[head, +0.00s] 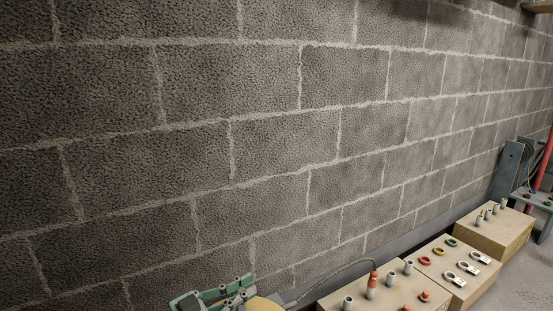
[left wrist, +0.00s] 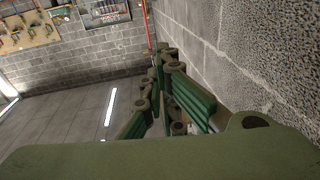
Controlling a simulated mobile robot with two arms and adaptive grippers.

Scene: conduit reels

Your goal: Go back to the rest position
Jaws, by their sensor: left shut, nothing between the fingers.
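My left gripper (head: 217,295) shows at the bottom edge of the head view, a green linkage partly cut off by the frame. In the left wrist view its green fingers (left wrist: 165,70) reach away from the camera and lie close together, shut, with nothing seen between them. It is close to the block wall in the head view and apart from the wooden boxes. My right gripper is in neither view.
A grey block wall (head: 200,90) fills most of the head view. Wooden boxes (head: 380,292) with pegs and rings stand along it at lower right, with a thin cable and orange-tipped plug (head: 373,279). Open floor (left wrist: 60,115) shows in the left wrist view.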

